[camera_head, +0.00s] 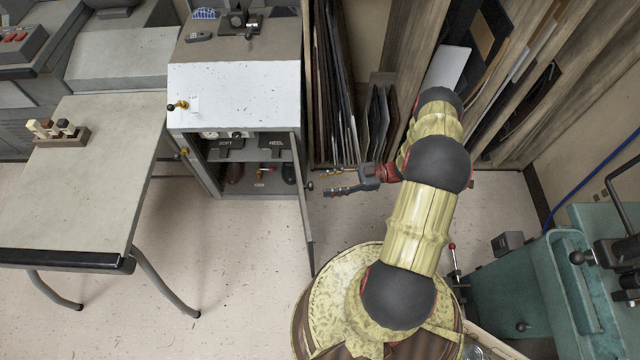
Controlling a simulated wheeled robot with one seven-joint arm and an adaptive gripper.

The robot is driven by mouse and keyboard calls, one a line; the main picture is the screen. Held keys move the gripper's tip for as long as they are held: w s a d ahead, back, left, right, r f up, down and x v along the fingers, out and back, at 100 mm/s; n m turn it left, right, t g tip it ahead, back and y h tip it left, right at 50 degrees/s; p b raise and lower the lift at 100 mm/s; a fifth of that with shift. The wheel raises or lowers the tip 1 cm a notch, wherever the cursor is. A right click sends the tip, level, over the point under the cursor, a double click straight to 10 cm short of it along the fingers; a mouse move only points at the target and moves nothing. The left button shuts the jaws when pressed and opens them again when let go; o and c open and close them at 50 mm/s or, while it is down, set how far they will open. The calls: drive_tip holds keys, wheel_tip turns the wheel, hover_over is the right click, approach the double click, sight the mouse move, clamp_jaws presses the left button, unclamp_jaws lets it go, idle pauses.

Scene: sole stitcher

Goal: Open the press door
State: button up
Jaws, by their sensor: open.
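The press (235,95) is a grey cabinet with a white top, left of centre. Its door (305,215) stands swung out from the right side of the front and shows nearly edge-on. A small dark knob (310,186) sits on the door's right-hand face. Through the open front I see a shelf with plates marked SOFT and HEEL, and dark brown shapes below. My gripper (329,182) is open and empty just right of the knob, fingers pointing left toward it. I cannot tell whether a finger touches the knob.
A grey table (95,180) with a small block holder (58,133) stands at the left. Upright boards and sheets (375,120) fill the rack behind my arm. A teal machine (540,290) stands at the lower right. The floor (225,280) before the press is clear.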

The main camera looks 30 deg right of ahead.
drive_tip(key=v, duration=0.8)
idle(0.4)
